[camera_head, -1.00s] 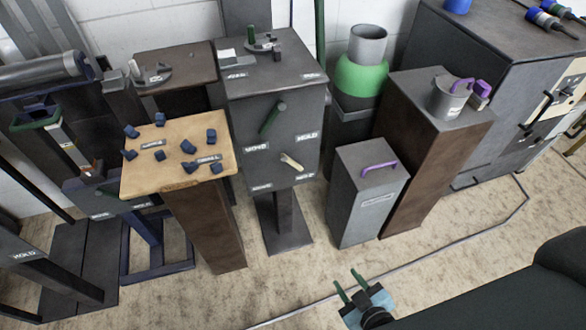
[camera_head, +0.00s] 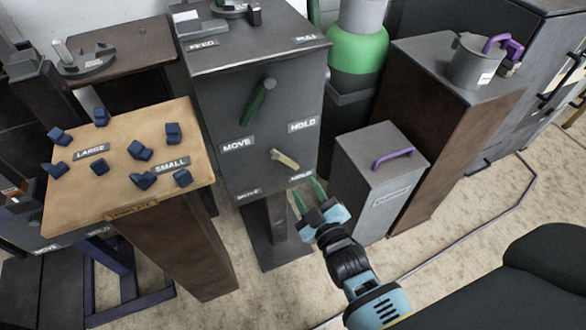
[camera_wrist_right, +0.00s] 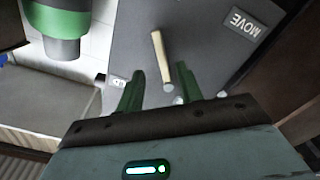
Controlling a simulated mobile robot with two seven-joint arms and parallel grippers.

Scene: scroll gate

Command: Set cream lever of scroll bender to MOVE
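The cream lever (camera_head: 285,159) is a short bar on the front face of a grey cabinet (camera_head: 215,115). It slants down to the right. A MOVE label (camera_head: 248,192) is at its lower left and a HOLD label (camera_head: 301,176) at its lower right. My right gripper (camera_head: 309,192) is just below and right of the lever, with green fingers apart. In the right wrist view the cream lever (camera_wrist_right: 161,57) stands ahead of the gap between the fingers (camera_wrist_right: 159,88), with nothing visibly gripped. My left gripper is out of view.
A dark green lever (camera_head: 258,101) sits above the cream one, with its own MOVE (camera_head: 238,145) and HOLD (camera_head: 303,125) labels. A wooden-topped stand (camera_head: 120,195) with blue knobs is at left. A grey box with a purple handle (camera_head: 392,158) stands close at right.

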